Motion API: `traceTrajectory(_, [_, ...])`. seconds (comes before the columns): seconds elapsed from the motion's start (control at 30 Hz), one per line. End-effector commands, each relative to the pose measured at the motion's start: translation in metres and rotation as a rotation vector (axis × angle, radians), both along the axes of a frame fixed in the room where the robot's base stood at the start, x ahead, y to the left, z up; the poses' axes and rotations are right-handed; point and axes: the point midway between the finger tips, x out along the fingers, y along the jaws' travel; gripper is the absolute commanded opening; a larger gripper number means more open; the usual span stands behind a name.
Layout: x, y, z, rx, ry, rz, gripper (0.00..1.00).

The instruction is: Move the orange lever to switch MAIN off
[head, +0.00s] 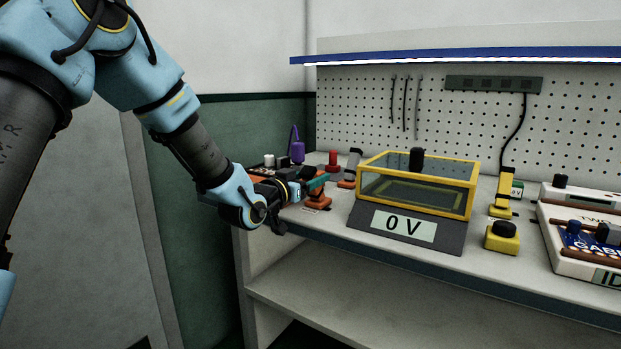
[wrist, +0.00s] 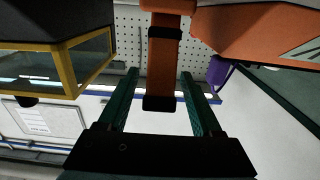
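The orange lever (wrist: 162,75) hangs down the middle of the wrist view, with black bands and a black end. My gripper (wrist: 159,74) has two green fingers, one on each side of the lever. A gap shows between the lever and each finger, so the gripper is open around it and not clamped. In the head view, my gripper (head: 316,183) is at the left end of the bench, by an orange part (head: 318,201) with a small label too small to read. My gripper partly hides this area.
A yellow-framed clear box (head: 465,191) with a "0 V" display (head: 404,226) stands right of my gripper. A red knob (head: 333,160), a grey-handled lever (head: 352,163) and a purple padlock-like object (head: 297,152) are close by. A yellow block with black knob (head: 502,238) is further right.

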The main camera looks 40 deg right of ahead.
Motion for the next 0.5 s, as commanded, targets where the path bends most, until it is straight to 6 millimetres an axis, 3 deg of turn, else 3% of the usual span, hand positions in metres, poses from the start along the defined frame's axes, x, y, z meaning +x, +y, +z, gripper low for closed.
traceTrajectory(0.07, [0.0000,0.0002,0.0000,0.000,0.000,0.000,0.56])
traceTrajectory(0.5, [0.0000,0.0003,0.0000,0.000,0.000,0.000,0.07])
